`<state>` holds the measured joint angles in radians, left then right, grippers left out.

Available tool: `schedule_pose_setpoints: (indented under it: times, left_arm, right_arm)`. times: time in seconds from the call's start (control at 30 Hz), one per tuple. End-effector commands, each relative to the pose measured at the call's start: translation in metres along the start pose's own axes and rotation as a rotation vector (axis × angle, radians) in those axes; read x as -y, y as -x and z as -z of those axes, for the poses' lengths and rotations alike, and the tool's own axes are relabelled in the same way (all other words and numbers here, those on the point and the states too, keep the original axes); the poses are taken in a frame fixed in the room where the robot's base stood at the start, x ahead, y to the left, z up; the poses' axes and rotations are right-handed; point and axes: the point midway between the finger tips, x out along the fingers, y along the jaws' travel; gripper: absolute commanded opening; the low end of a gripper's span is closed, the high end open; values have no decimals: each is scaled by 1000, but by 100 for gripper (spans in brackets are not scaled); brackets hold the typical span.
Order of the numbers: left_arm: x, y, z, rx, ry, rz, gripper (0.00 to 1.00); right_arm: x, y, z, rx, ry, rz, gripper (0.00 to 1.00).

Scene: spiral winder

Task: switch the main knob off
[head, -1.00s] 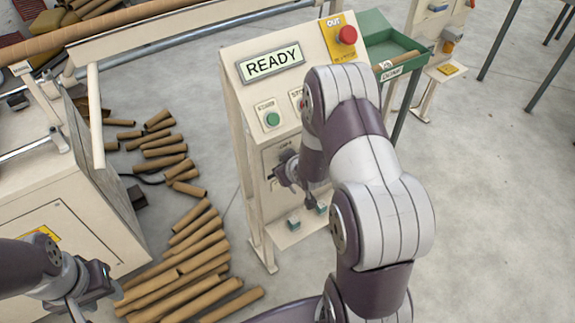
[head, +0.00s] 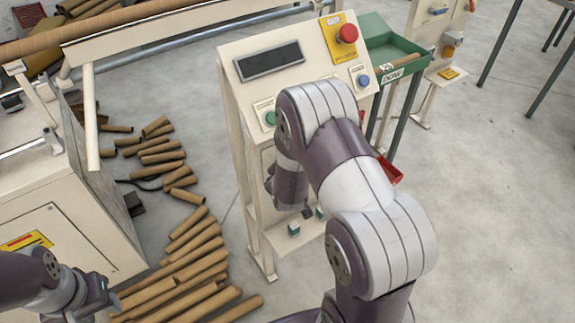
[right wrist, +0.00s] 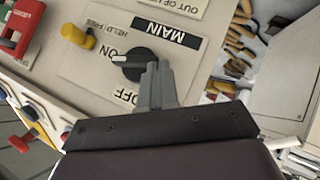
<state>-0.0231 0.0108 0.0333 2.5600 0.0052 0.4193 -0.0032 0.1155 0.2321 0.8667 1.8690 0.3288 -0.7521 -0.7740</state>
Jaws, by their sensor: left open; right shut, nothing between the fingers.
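The main knob (right wrist: 138,66) is black with a white mark at its left end, on a cream plate under a black MAIN label (right wrist: 170,34). In the right wrist view the ON lettering is by the white mark, and OFF is below the knob. My right gripper (right wrist: 157,72) is shut and empty, its tips at the knob's right side; I cannot tell whether they touch. In the head view my right arm hides the knob. My left gripper (head: 112,301) is open at the lower left, away from the panel.
The panel's display (head: 269,61) is dark. A red emergency button (head: 347,33), a blue button (head: 364,80) and a green button (head: 270,118) are on the panel. A yellow knob (right wrist: 77,36) is near the main knob.

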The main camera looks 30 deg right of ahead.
Motion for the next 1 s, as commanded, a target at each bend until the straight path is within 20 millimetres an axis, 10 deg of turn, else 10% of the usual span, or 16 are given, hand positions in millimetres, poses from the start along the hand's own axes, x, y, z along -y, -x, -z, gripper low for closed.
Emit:
schedule_pose_setpoints:
  times: [1.0]
  left_arm:
    - [0,-5,-1,0,0,0,43]
  right_arm:
    - [3,-3,-1,-3,71,-72,0]
